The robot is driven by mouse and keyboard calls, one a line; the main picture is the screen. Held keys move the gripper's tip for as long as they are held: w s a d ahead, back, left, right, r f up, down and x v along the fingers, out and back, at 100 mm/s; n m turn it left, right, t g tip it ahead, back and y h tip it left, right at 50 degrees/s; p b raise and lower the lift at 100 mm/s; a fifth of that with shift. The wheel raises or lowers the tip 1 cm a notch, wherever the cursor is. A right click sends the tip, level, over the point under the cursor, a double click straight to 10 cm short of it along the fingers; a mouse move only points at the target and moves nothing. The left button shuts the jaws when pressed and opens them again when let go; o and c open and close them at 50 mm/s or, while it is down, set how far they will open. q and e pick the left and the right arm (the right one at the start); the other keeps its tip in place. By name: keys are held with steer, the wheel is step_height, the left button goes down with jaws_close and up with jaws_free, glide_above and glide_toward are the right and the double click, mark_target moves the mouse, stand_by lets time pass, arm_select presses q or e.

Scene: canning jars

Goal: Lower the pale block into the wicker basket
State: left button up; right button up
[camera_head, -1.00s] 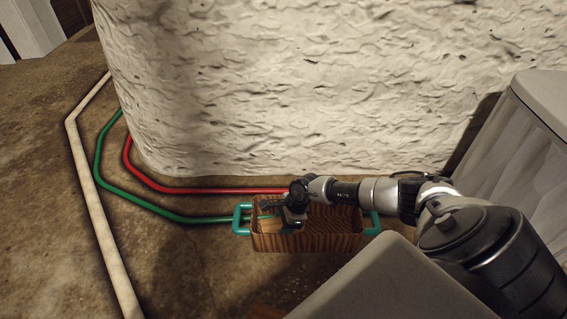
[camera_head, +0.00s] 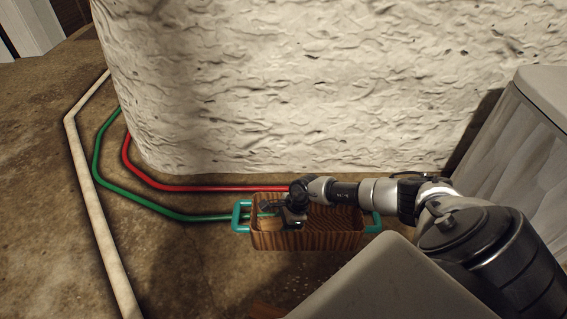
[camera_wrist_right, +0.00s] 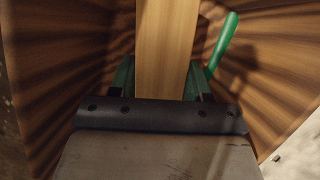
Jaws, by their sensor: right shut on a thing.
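The basket (camera_head: 305,241) is a brown, wood-striped box with teal handles, standing on the floor by the white wall. My right gripper (camera_head: 275,211) reaches in from the right and is over the left half of the basket, at about rim height. In the right wrist view, the gripper (camera_wrist_right: 160,80) is shut on the pale block (camera_wrist_right: 165,45), a long light-wood piece between its green-looking fingers. The basket's striped walls (camera_wrist_right: 60,70) show on both sides of the block. Whether the block touches the basket's bottom cannot be told. My left gripper is not in view.
A rough white wall (camera_head: 300,80) rises just behind the basket. Red (camera_head: 225,189), green (camera_head: 150,205) and cream (camera_head: 92,200) pipes run along the floor to its left. A grey bin-like object (camera_head: 520,130) stands at the right. Floor in front is partly clear.

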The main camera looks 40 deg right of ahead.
steer(key=o, duration=1)
steer(key=shift+o, duration=0.2)
steer(key=p+v, duration=0.6)
steer(key=v, duration=0.3)
steer(key=shift+r, duration=0.1)
steer(key=shift+d+r+p, duration=0.15)
steer(key=shift+r+p, duration=0.25)
steer(key=shift+p, duration=0.05)
steer(key=shift+s+d+r, duration=0.15)
steer(key=shift+d+r, duration=0.05)
steer(key=shift+r, duration=0.15)
